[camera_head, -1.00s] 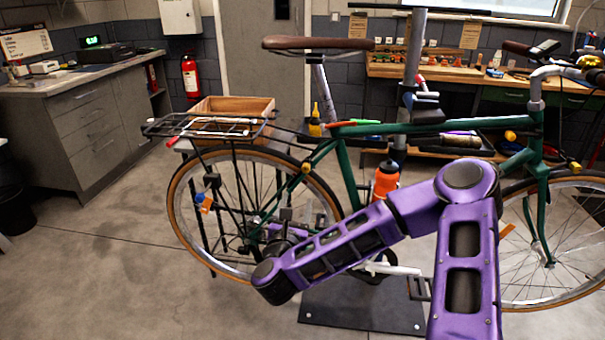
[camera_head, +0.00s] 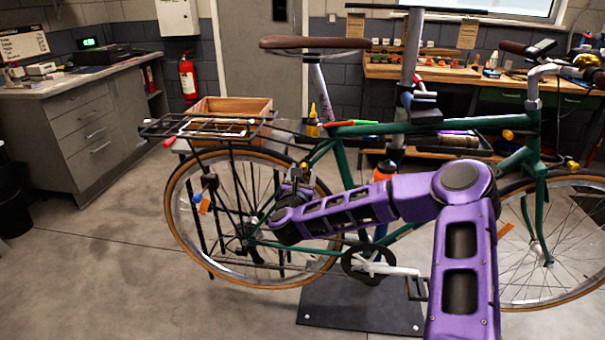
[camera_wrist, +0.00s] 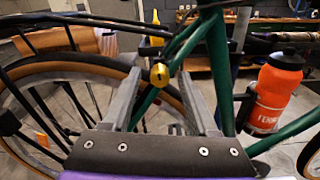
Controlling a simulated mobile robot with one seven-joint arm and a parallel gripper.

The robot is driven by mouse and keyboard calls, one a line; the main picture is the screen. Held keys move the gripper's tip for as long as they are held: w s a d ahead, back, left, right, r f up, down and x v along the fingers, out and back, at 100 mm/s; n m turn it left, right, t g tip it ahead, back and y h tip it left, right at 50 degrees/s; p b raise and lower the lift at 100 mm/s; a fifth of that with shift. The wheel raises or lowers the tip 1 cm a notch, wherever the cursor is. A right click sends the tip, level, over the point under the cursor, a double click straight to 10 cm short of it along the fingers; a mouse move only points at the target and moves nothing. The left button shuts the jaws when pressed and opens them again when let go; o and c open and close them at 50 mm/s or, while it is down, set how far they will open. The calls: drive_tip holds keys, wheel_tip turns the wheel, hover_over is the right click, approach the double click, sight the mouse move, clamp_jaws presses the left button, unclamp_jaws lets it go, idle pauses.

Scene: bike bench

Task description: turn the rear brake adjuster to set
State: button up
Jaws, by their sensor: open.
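The rear brake adjuster (camera_wrist: 159,75) is a small gold barrel with a dark mark on its face. It sits by the green frame tubes (camera_wrist: 205,45) near the rear wheel. In the wrist view it appears between the fingertips of my gripper (camera_wrist: 159,82). The two grey fingers are open, with a gap on each side of it. How far it is beyond the tips I cannot tell. In the head view my gripper (camera_head: 296,182) is small and partly hidden by my arm, close to the top of the rear wheel (camera_head: 180,222).
An orange bottle (camera_wrist: 279,88) stands on the frame right of my gripper. The rear rack (camera_head: 205,127) with a wooden box (camera_head: 230,106) behind it is to the left. The seat (camera_head: 315,43) is above. The crank (camera_head: 385,269) is below my arm.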

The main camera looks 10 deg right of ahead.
clamp_jaws()
drive_tip(key=shift+n, duration=0.3)
